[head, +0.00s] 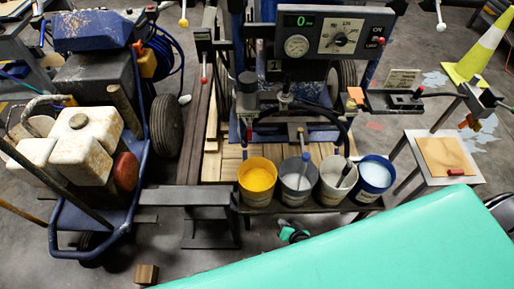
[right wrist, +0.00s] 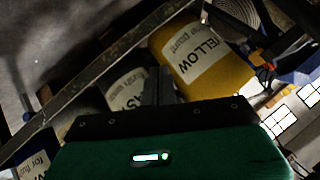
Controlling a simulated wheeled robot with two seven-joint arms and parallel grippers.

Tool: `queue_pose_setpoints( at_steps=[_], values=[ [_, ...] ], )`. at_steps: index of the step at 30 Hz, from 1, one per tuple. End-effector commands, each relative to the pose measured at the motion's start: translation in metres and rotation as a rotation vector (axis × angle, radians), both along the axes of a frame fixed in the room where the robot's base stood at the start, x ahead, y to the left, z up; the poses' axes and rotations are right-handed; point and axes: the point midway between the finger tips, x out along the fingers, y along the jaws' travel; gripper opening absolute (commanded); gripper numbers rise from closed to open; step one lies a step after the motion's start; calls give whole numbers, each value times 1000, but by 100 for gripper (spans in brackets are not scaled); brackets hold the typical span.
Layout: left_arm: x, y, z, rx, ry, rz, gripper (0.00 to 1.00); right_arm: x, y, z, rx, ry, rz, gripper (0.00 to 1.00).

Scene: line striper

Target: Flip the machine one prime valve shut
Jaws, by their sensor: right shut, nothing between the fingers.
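Machine one (head: 274,66), marked "1", stands at the upper middle of the head view with a dark control panel (head: 338,33), a gauge and a knob. A red-tipped lever (head: 204,72) hangs at its left, and another red-tipped handle (head: 418,93) sits on a dark plate at its right. I cannot tell which part is the prime valve or how it is set. My right gripper (head: 292,235) is low, in front of the bucket shelf and well below the panel. Its dark fingers (right wrist: 160,85) are shut and empty in the right wrist view. My left gripper is not in view.
A yellow bucket (head: 257,184), grey bucket (head: 298,182), pale bucket (head: 337,182) and blue bucket (head: 373,180) stand in a row before the machine. The yellow bucket fills much of the right wrist view (right wrist: 205,60). A wheeled sprayer (head: 95,140) stands left, a small table (head: 440,155) right.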

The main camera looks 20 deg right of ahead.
Motion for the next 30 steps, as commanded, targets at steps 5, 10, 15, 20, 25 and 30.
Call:
queue_pose_setpoints(
  at_steps=[5, 10, 15, 20, 25, 30],
  values=[
    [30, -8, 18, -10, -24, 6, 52, 66, 3, 47, 200, -190, -153, 0],
    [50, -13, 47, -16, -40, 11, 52, 108, 2, 102, 401, -342, -276, 0],
    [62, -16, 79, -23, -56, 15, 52, 135, -2, 155, 611, -468, -377, 0],
    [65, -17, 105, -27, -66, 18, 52, 146, -6, 195, 774, -543, -443, 0],
    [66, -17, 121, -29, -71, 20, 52, 151, -8, 217, 866, -577, -476, 0],
    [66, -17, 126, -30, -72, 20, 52, 151, -8, 222, 888, -583, -485, 0]
  ],
)
